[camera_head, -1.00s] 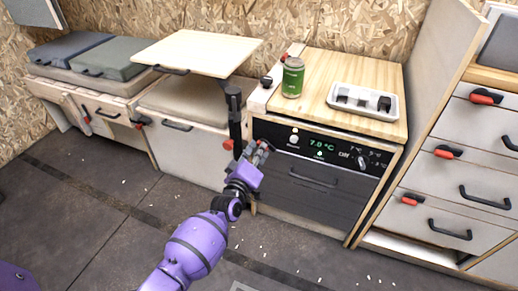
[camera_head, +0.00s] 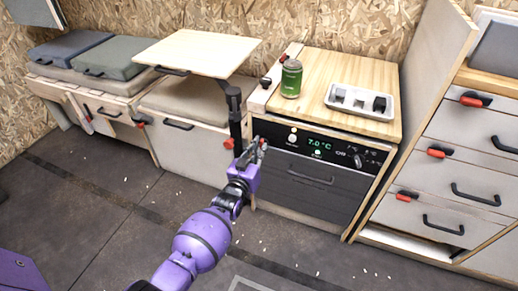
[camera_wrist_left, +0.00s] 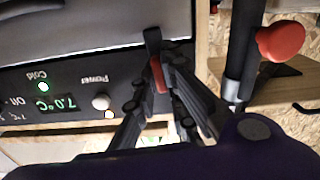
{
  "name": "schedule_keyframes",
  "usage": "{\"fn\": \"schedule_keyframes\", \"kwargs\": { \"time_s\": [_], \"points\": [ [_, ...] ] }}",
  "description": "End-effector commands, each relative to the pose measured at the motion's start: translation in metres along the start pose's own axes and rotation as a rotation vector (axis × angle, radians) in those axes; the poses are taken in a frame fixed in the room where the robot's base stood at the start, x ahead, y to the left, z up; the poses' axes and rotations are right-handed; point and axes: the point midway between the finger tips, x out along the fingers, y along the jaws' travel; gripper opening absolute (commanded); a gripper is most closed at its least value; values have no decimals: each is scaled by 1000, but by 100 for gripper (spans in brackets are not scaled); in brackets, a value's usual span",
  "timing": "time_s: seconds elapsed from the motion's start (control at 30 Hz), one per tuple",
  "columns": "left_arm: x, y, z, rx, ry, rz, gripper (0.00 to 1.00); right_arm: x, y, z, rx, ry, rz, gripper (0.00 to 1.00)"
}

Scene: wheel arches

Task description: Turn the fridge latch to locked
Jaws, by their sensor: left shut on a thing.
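The fridge (camera_head: 305,195) has a dark front with a control panel (camera_head: 318,143) reading 7.0 °C, also lit in the left wrist view (camera_wrist_left: 58,104). My left gripper (camera_head: 257,147) is at the panel's left end. In the left wrist view its fingers (camera_wrist_left: 162,80) are shut on the fridge latch (camera_wrist_left: 158,73), a small red and black piece at the panel's edge. The fingers hide much of the latch, so its exact angle is hard to tell. My right gripper is not in view.
A table post (camera_head: 235,118) with a red knob (camera_head: 229,143) stands just left of the gripper. A green can (camera_head: 291,79) and a white tray (camera_head: 361,103) are on the wooden counter above. Drawers (camera_head: 455,165) stand at the right. The floor in front is clear apart from small specks.

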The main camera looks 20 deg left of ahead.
Motion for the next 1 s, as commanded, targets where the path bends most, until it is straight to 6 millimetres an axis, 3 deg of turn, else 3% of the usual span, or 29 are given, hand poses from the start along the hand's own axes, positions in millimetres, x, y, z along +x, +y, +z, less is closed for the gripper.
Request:
{"fn": "schedule_keyframes", "kwargs": {
  "time_s": [0.77, 0.8, 0.9, 1.0],
  "points": [
    [-1, 1, 1, 110, -2, 1, 0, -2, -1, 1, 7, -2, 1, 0],
    [-1, 1, 1, 110, -2, 1, 12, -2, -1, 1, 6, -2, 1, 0],
    [-1, 0, 1, 110, -2, 1, 25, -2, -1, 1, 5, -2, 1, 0],
    [0, 0, 1, 109, -1, 0, 30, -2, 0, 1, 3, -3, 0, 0]
  ]
}}
